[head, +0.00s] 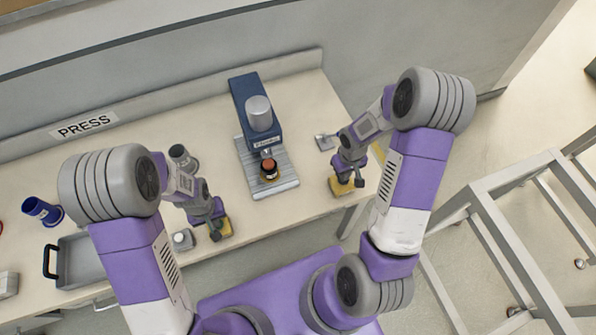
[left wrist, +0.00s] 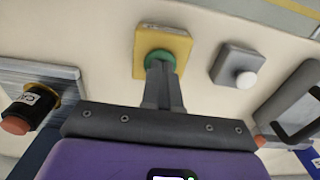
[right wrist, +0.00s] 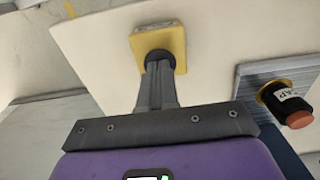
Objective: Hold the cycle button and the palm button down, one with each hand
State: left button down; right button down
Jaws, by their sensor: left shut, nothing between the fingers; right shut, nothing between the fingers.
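A yellow box with a green button (left wrist: 158,57) stands near the bench's front edge; its yellow base (head: 227,228) also shows in the head view. My left gripper (head: 214,232) is shut and empty, its fingertips over the green button, seemingly touching it. A second yellow box (head: 340,189) with a dark button (right wrist: 157,57) stands right of the press. My right gripper (head: 345,178) is shut and empty, its fingertips over the dark button, seemingly touching it. The fingers partly hide both buttons. I cannot tell how far either is pressed, or read which is cycle or palm.
A blue press (head: 244,95) stands between the grippers, with a black, orange-topped part (head: 269,170) on its grey base. A grey box with a white knob (head: 183,240) is left of my left gripper. A grey tray (head: 75,262) and blue cup (head: 38,208) stand further left.

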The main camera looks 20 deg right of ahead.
jog(key=shift+f, duration=0.6)
dwell(2.0)
